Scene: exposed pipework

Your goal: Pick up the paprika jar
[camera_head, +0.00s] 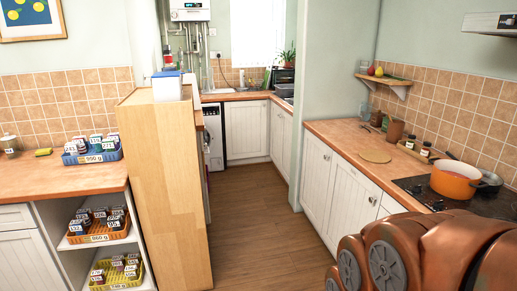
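Two small dark jars with pale labels stand by the tiled wall at the back of the right counter, the left jar (410,142) and the right jar (425,149). Their labels are too small to read, so I cannot tell which, if either, is the paprika jar. A glass jar (10,145) stands on the left counter. My copper-coloured arm fills the lower right of the head view, in front of the right counter. My gripper is not in view.
An orange pot (455,180) and a grey pan (489,184) are on the black hob (415,188). A round board (375,156) lies on the right counter (335,136). A tall wooden cabinet (170,190) stands left of the clear floor (255,215).

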